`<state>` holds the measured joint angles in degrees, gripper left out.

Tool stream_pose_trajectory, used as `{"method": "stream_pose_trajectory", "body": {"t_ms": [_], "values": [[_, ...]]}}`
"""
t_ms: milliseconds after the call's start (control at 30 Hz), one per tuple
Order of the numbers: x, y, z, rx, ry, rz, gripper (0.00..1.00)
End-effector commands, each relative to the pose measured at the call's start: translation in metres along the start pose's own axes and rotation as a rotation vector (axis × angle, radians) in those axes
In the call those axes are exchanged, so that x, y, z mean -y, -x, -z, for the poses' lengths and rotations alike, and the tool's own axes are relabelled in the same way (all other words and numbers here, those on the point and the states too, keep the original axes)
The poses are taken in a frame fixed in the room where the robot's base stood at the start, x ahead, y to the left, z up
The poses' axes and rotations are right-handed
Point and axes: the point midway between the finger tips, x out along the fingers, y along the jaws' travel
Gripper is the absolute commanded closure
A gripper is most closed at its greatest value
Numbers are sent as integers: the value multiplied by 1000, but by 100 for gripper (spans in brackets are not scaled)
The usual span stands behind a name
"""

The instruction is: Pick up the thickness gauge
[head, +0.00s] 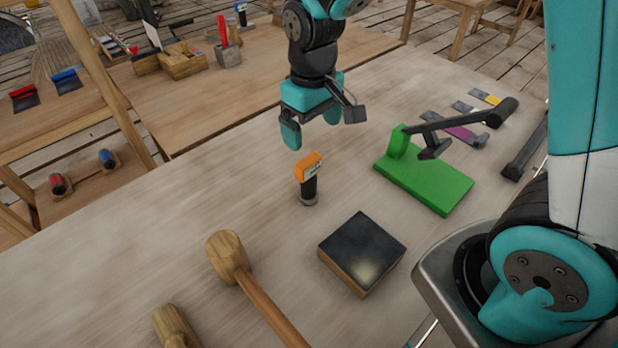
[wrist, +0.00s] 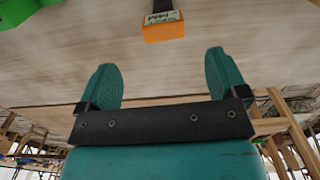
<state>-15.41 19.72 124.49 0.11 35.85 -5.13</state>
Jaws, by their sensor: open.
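The thickness gauge (head: 309,180) looks like the small upright tool with an orange top, a small display and a black body, standing on a round grey foot on the workbench. Its orange head also shows in the wrist view (wrist: 164,25) at the top, beyond my fingertips. My gripper (head: 312,138) is open and empty, with its teal fingers apart. In the head view it hangs above and behind the gauge, not touching it. In the wrist view the two fingers (wrist: 167,75) point toward the gauge, which lies roughly between their lines.
A green stand (head: 425,182) with a black arm is right of the gauge. A dark-topped block (head: 362,250) lies in front, and a wooden mallet (head: 230,256) is front left. Bare workbench (head: 200,195) lies left of the gauge. Another table (head: 215,98) stands behind.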

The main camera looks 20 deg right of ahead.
Motion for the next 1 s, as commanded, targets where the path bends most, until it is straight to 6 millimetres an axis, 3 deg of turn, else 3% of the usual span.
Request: {"method": "stream_pose_trajectory", "body": {"t_ms": [100, 300, 533, 800, 1000], "values": [[0, -28, -2, 7, -1, 1, 8], [-1, -61, 0, 2, -2, 1, 8], [0, -76, 1, 2, -2, 2, 8], [3, -114, 6, 2, -2, 2, 8], [4, -122, 7, -2, -2, 1, 8]]}}
